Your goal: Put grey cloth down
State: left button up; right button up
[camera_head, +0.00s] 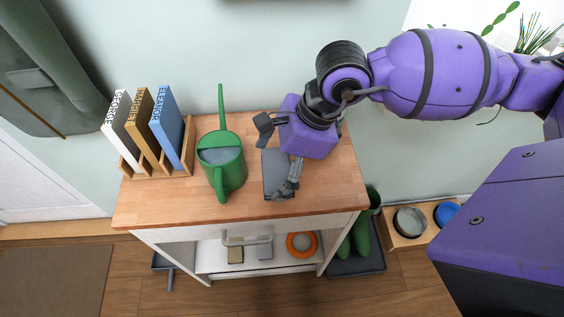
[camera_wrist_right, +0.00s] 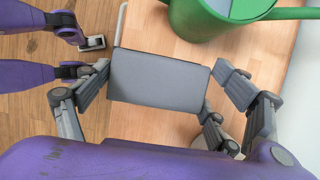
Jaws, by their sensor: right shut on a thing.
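The grey cloth (camera_head: 277,176) is a flat, folded rectangle over the front middle of the wooden worktop (camera_head: 325,185), right of the green watering can. My right gripper (camera_head: 282,156) reaches down over it from the right. In the right wrist view the cloth (camera_wrist_right: 158,82) lies level between the fingers of my right gripper (camera_wrist_right: 160,100), which are shut on it from both sides. I cannot tell whether the cloth touches the worktop or hangs just above it. My left gripper is not seen in the head view.
The green watering can (camera_head: 222,165) stands close left of the cloth. A wooden rack (camera_head: 153,166) with three named folders is further left. The worktop's right end is clear. Green boots (camera_head: 355,238) and bowls (camera_head: 410,221) stand right.

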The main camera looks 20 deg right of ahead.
aim_at(277, 174)
jog(key=shift+w+f, duration=0.3)
jog(key=shift+f, duration=1.65)
jog(key=shift+f, duration=0.2)
jog(key=o, duration=0.9)
jog(key=shift+r, duration=0.35)
jog(key=v, duration=1.1)
jog(key=shift+s+d+r, duration=0.1)
jog(key=shift+d+r, duration=0.1)
jog(key=shift+r, duration=0.15)
